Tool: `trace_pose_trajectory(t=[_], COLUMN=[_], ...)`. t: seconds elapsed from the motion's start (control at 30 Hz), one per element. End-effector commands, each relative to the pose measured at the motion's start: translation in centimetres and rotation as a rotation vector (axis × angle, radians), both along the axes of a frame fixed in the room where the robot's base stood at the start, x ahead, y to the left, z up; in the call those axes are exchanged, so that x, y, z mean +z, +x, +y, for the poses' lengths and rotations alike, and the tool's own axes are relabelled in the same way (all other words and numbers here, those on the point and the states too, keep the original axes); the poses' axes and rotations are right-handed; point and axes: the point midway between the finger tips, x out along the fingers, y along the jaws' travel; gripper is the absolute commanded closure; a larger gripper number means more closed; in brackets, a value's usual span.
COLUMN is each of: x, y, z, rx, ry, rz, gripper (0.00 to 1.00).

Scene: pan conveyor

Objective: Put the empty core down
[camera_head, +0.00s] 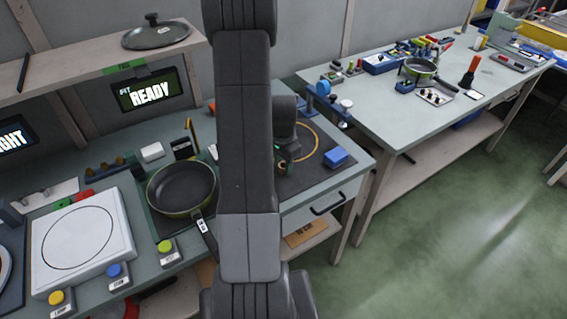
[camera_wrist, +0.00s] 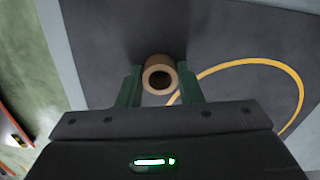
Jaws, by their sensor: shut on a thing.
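The empty core (camera_wrist: 158,61) is a short brown cardboard ring with an open, dark hole, seen end-on in the wrist view. My gripper (camera_wrist: 160,86) has its two green fingers closed on either side of it. Below is a dark mat (camera_wrist: 225,45) with a yellow circle outline; the core appears just left of the circle's line in the wrist view. Whether the core touches the mat I cannot tell. In the head view my gripper (camera_head: 283,167) is over the mat (camera_head: 312,172) at the bench's right end, partly hidden by my arm.
A blue dispenser-like device (camera_head: 325,98) stands behind. A pan (camera_head: 182,188) and a white round-marked plate (camera_head: 80,240) are to the left. A second bench (camera_head: 400,115) stands at the right, beyond a gap.

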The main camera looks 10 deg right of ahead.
Motion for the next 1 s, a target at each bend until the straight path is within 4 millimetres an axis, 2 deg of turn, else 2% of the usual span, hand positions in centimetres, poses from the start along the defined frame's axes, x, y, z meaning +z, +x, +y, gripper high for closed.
trace_pose_trajectory(t=[0.23, 0.27, 0.37, 0.77, 0.87, 1.0], x=[-0.4, -0.3, -0.2, 0.4, 1.6, 4.3], y=[0.0, 0.0, 0.0, 0.1, 0.1, 0.2], z=[0.0, 0.0, 0.0, 0.0, 0.0, 0.0], rx=[0.000, 0.000, 0.000, 0.000, 0.000, 0.000], ry=[0.000, 0.000, 0.000, 0.000, -0.001, -0.001], rz=[0.000, 0.000, 0.000, -0.002, -0.005, -0.008], gripper=[0.82, 0.63, 0.45, 0.45, 0.45, 0.45])
